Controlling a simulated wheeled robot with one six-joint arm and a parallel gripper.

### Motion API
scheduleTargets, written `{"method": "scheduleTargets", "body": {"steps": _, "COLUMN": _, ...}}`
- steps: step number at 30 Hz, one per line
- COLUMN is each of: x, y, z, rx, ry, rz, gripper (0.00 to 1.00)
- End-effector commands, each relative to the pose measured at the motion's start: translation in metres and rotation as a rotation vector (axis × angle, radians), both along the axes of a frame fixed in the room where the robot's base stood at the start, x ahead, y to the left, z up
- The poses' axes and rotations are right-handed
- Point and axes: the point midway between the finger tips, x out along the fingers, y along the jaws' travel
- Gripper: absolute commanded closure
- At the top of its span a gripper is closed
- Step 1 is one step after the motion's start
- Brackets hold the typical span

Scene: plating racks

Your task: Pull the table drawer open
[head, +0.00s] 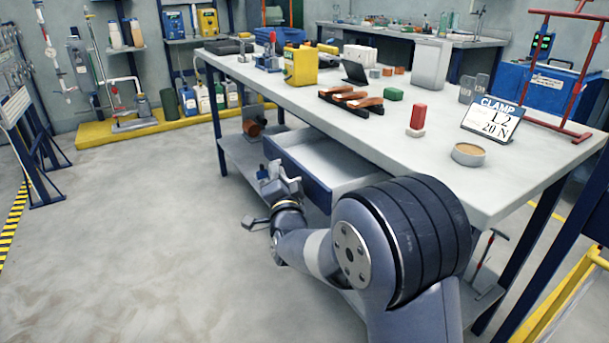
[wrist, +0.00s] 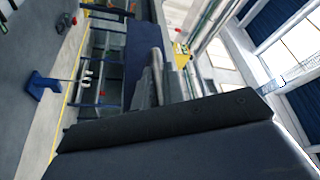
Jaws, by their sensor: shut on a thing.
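The table drawer (head: 320,155) stands out from under the near long edge of the grey table (head: 440,165), with its pale, empty-looking inside showing. Its dark blue front panel (head: 312,190) faces me. My gripper (head: 273,176) is at the outer side of this front panel, toward its left part, and is shut on the drawer handle. The handle itself is hidden by the gripper, and my arm covers the drawer's right end. In the wrist view a grey finger (wrist: 157,78) shows above a large dark body; the grip itself cannot be made out there.
On the tabletop are a yellow canister (head: 300,65), brown-handled tools (head: 350,98), a red block (head: 418,117), a clamp sign (head: 492,118) and a round tin (head: 468,154). A lower shelf (head: 250,155) runs under the table. The floor (head: 150,220) left of the drawer is clear.

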Motion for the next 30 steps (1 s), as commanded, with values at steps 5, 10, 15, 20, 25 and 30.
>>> {"method": "scheduleTargets", "body": {"steps": 5, "x": -0.021, "y": 0.032, "z": -0.002, "rx": 0.001, "ry": 0.001, "rz": 0.003, "gripper": 1.00}}
{"method": "scheduleTargets", "body": {"steps": 10, "x": -0.031, "y": 0.047, "z": -0.001, "rx": 0.000, "ry": 0.002, "rz": 0.001, "gripper": 1.00}}
{"method": "scheduleTargets", "body": {"steps": 15, "x": -0.034, "y": 0.051, "z": -0.001, "rx": -0.001, "ry": 0.002, "rz": 0.000, "gripper": 1.00}}
{"method": "scheduleTargets", "body": {"steps": 20, "x": -0.034, "y": 0.051, "z": -0.001, "rx": -0.001, "ry": 0.002, "rz": 0.000, "gripper": 1.00}}
{"method": "scheduleTargets", "body": {"steps": 25, "x": -0.034, "y": 0.051, "z": -0.001, "rx": -0.001, "ry": 0.002, "rz": 0.000, "gripper": 0.86}}
{"method": "scheduleTargets", "body": {"steps": 30, "x": -0.034, "y": 0.051, "z": 0.000, "rx": -0.001, "ry": 0.002, "rz": 0.000, "gripper": 0.80}}
